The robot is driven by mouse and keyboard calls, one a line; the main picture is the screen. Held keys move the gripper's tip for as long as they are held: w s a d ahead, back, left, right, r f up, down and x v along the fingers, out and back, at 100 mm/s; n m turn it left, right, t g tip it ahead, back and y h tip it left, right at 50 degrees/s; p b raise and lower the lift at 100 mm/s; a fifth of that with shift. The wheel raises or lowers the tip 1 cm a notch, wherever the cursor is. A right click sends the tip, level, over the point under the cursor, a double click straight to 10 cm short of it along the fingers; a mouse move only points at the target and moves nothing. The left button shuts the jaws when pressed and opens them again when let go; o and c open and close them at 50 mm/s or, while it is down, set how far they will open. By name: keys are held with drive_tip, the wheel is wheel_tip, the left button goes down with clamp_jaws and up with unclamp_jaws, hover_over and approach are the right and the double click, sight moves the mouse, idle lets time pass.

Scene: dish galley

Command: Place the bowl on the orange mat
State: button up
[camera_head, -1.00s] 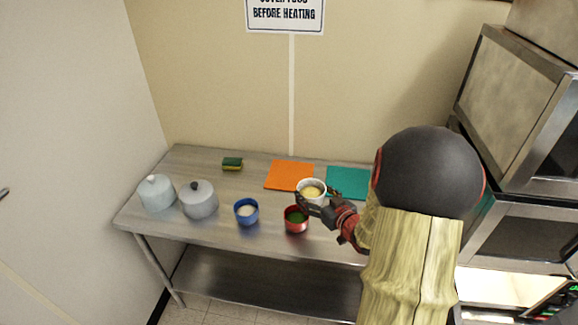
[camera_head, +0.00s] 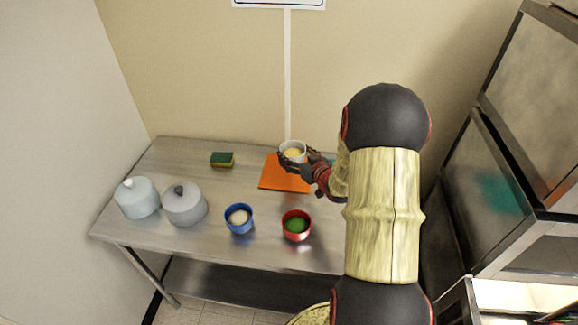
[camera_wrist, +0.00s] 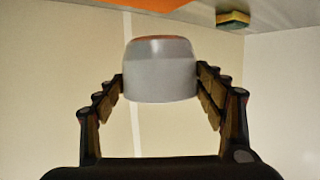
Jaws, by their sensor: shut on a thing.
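A white bowl (camera_head: 293,150) with yellowish contents is in my gripper (camera_head: 300,160). In the head view it appears over the back right part of the orange mat (camera_head: 281,178). In the wrist view the bowl (camera_wrist: 160,72) sits between the two fingers, and part of the orange mat (camera_wrist: 140,3) shows at the top edge. My gripper is shut on the bowl and seems to hold it above the table. The exact height is hard to tell. My arm and gripper cover the right part of the mat.
A blue bowl (camera_head: 239,222) and a red bowl (camera_head: 296,230) stand in front of the mat. Two lidded pots (camera_head: 185,207) (camera_head: 137,199) are at the left. A sponge (camera_head: 222,159) lies left of the mat. My arm mostly hides the teal mat (camera_head: 331,160).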

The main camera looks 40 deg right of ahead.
drive_tip(key=w+f, duration=0.1)
drive_tip(key=f, duration=0.1)
drive_tip(key=w+d+f+b, duration=0.1)
drive_tip(key=w+f, duration=0.3)
drive_tip(key=shift+d+f+b, duration=0.1)
drive_tip(key=shift+d+b, duration=0.1)
drive_tip(key=shift+b, duration=0.1)
drive_tip(key=shift+s+f+b, duration=0.1)
drive_tip(key=shift+f+b, duration=0.35)
drive_tip(key=shift+f, duration=0.8)
drive_tip(key=shift+f, duration=0.25)
drive_tip(key=o, duration=1.5)
drive_tip(key=shift+r, duration=0.1)
